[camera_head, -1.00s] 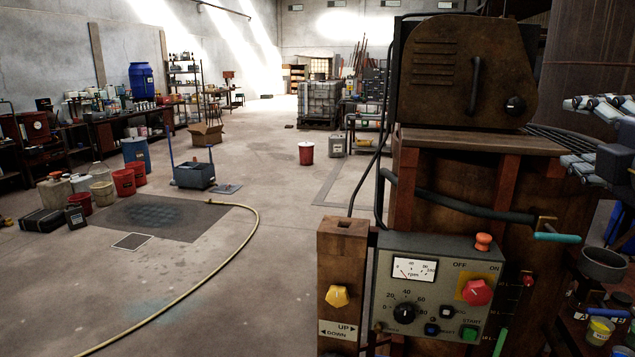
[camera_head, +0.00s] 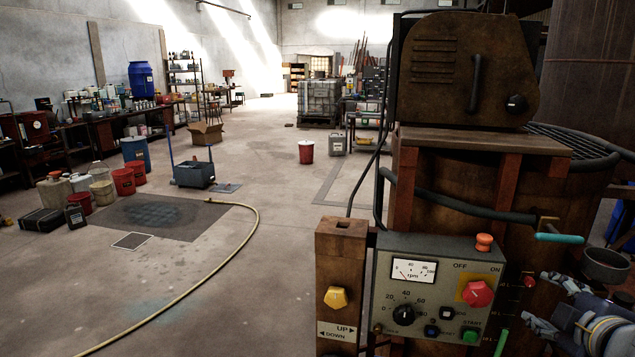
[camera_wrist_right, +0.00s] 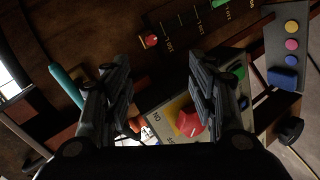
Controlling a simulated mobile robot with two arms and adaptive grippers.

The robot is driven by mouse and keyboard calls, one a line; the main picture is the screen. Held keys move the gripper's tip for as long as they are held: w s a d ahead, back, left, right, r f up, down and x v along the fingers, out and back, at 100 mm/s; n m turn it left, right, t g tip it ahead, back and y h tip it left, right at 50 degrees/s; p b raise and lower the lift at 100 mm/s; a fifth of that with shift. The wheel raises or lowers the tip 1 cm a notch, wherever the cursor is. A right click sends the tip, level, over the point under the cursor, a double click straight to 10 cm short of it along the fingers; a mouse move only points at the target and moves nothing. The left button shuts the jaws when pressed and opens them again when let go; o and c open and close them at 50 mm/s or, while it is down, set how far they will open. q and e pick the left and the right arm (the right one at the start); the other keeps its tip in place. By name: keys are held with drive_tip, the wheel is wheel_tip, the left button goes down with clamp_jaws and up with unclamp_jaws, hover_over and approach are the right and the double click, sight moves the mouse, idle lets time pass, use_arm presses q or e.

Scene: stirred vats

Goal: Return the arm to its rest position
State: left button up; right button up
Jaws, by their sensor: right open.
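My right gripper (camera_head: 541,303) is at the lower right of the head view, beside the right edge of the grey control panel (camera_head: 384,302). Its two fingers are apart and hold nothing. My left gripper is not in view.
A grey pot (camera_head: 606,265) is at the right edge. Open floor lies to the left.

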drive_tip(key=s+a+f+m+g+y, duration=0.15)
drive_tip(key=s+f, duration=0.25)
drive_tip(key=f, duration=0.4)
drive_tip(key=s+a+f+m+g, duration=0.2)
drive_tip(key=s+a+f, duration=0.15)
drive_tip(key=f, duration=0.35)
drive_tip(key=s+a+f+m+g, duration=0.2)
drive_tip(key=s+f, duration=0.2)
drive_tip(key=f, duration=0.4)
drive_tip(key=s+a+f+m+g+y, duration=0.2)
drive_tip(key=s+a+f+m+g, duration=0.2)
drive_tip(key=s+a+f, duration=0.75)
drive_tip(key=s+f+g, duration=0.1)
drive_tip(key=s+f, duration=0.1)
drive_tip(key=f, duration=1)
drive_tip(key=s+f, duration=0.2)
drive_tip(key=f, duration=1.1)
drive_tip(key=s+d+f+g, duration=0.1)
drive_tip(key=s+d+f, duration=0.2)
drive_tip(key=s+f, duration=1.2)
drive_tip(key=shift+s, duration=0.65)
drive_tip(key=shift+n, duration=0.25)
